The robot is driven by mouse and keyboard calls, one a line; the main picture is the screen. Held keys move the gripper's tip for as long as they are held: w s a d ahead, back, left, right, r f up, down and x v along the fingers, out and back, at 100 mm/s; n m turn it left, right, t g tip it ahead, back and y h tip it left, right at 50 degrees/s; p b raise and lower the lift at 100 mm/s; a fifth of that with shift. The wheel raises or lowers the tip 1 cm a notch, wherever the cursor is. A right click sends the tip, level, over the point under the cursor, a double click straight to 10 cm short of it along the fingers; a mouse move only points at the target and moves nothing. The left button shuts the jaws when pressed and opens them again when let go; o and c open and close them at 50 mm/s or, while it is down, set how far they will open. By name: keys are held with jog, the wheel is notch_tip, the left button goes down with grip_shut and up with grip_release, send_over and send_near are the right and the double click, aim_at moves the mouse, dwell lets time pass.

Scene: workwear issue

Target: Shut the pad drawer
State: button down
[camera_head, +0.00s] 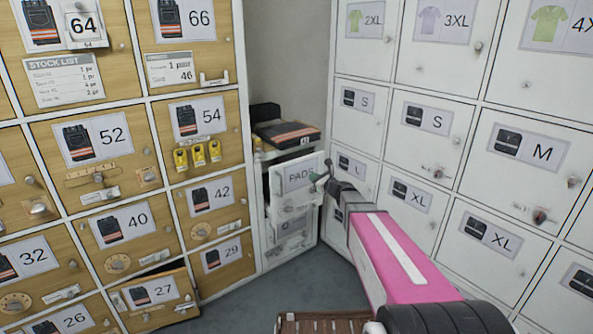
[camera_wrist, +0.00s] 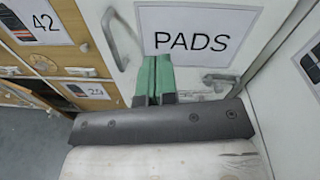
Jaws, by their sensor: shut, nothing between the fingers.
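The pad drawer (camera_head: 297,172) is a white front with a "PADS" label in the narrow unit in the corner. In the head view its front appears to stand forward of the unit, with a strip of side showing at its left. The drawer front also fills the top of the wrist view (camera_wrist: 205,65). My gripper (camera_head: 320,180) is at the right part of this front. I cannot tell whether the fingertips touch the front.
Folded dark workwear with orange stripes (camera_head: 287,133) lies on top of the corner unit. Wooden lockers (camera_head: 125,265) stand at left, where door 27 (camera_head: 157,292) looks ajar. White lockers (camera_head: 425,150) stand close at right of my arm.

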jog(key=f+m+t, duration=0.1)
jog(key=m, duration=0.1)
send_near(293, 166)
jog(key=shift+m+h, duration=0.3)
jog(key=x, duration=0.7)
jog(key=shift+w+a, duration=0.2)
jog(key=x, duration=0.9)
jog(key=shift+w+r, duration=0.1)
jog(key=shift+w, duration=0.05)
